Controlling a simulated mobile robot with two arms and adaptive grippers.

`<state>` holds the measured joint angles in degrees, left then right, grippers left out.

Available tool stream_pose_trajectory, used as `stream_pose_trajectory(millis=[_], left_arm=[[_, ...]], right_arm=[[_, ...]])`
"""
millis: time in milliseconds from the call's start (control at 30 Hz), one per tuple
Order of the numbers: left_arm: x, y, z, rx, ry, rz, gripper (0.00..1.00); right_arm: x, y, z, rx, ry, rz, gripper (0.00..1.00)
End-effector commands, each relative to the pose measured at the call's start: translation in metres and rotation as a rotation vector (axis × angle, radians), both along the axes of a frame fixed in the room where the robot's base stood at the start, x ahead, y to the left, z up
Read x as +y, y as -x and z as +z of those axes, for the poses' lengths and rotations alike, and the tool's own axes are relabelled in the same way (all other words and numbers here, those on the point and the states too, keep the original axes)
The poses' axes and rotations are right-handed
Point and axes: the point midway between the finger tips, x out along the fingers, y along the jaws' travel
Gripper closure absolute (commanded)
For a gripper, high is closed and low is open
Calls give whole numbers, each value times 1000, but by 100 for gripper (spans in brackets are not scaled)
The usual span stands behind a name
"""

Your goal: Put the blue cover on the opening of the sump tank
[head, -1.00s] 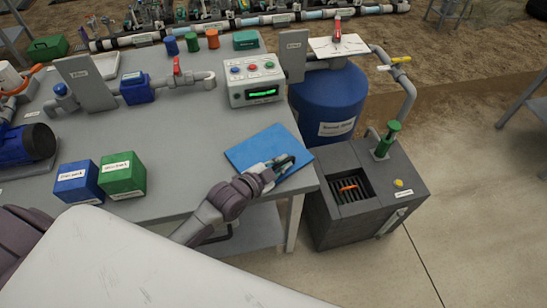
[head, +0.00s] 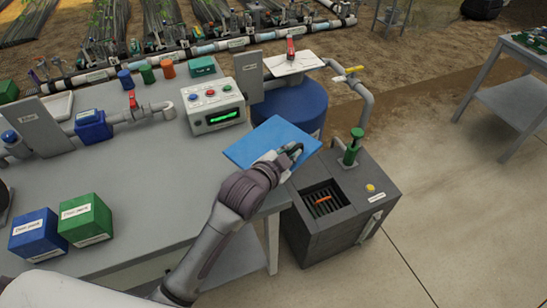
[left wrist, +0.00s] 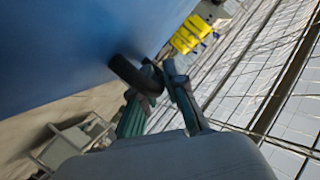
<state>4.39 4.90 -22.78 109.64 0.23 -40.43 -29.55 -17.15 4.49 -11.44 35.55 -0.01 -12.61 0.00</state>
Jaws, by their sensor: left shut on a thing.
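The blue cover (head: 268,143) is a flat square panel with a dark handle. My left gripper (head: 291,152) is shut on that handle and holds the cover slightly tilted over the table's right edge. In the left wrist view the fingers (left wrist: 160,88) close on the black loop handle, and the cover (left wrist: 70,45) fills the upper left. The sump tank (head: 335,222) is a dark grey box on the floor to the right of the table. Its square opening (head: 323,198) is uncovered and shows a dark grate with an orange object (head: 323,199) on it. My right gripper is not in view.
A green-handled pump (head: 352,147) and a yellow button (head: 370,188) stand on the tank's top beside the opening. A blue barrel (head: 300,105) and a grey pipe stand behind it. The grey table (head: 150,170) holds a control box (head: 214,105) and other parts. The floor to the right is clear.

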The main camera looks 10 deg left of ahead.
Motion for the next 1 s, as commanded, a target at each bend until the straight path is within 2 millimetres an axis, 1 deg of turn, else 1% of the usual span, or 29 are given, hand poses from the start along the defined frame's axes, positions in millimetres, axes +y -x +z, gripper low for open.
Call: stream_pose_trajectory(millis=[33,167,233,300,367,433,600,700,833,900,1000], left_arm=[[-4,-2,4,-5,2,0,100],[-8,-4,7,-3,0,0,100],[-7,-3,8,-3,1,4,100],[-1,2,11,-3,3,19,100],[10,9,16,-3,8,44,100],[27,22,25,-2,12,86,100],[81,61,49,-1,13,216,100],[107,82,62,-2,8,282,100],[129,100,73,-2,4,340,100],[134,105,76,-1,4,355,100],[137,107,77,-4,-2,359,100]], right_arm=[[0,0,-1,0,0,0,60],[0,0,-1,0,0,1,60],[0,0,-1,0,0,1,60],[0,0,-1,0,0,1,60],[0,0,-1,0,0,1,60],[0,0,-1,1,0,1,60],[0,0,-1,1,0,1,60],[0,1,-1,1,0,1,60],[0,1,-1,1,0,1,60],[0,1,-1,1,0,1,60],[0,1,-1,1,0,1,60]])
